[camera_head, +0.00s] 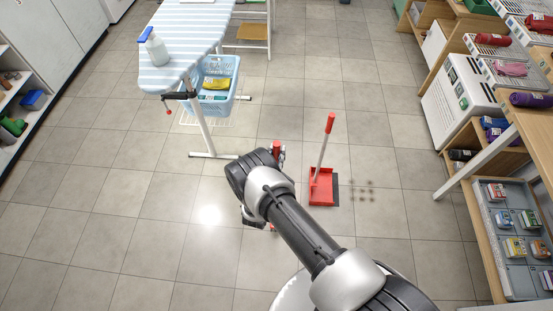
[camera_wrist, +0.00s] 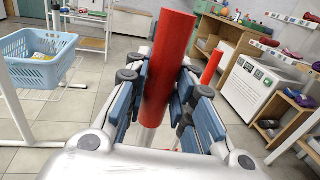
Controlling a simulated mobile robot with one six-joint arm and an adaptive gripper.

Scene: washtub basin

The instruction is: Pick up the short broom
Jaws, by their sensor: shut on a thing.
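The short broom has a red cylindrical handle (camera_wrist: 168,65), which stands between my gripper's fingers in the wrist view. The handle's red top also shows in the head view (camera_head: 276,146), just past my wrist. My gripper (camera_wrist: 160,85) is shut on this red handle, with blue-grey finger pads on both sides. In the head view my gripper (camera_head: 279,157) is mostly hidden behind my wrist. Most of the broom's lower part is hidden by my arm, so I cannot tell whether it touches the floor.
A red long-handled dustpan (camera_head: 323,188) stands on the floor just right of my gripper, with dark specks beside it. An ironing board (camera_head: 188,40) and a blue basket (camera_head: 218,105) are behind left. Wooden shelving (camera_head: 474,160) lines the right. Floor at left is clear.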

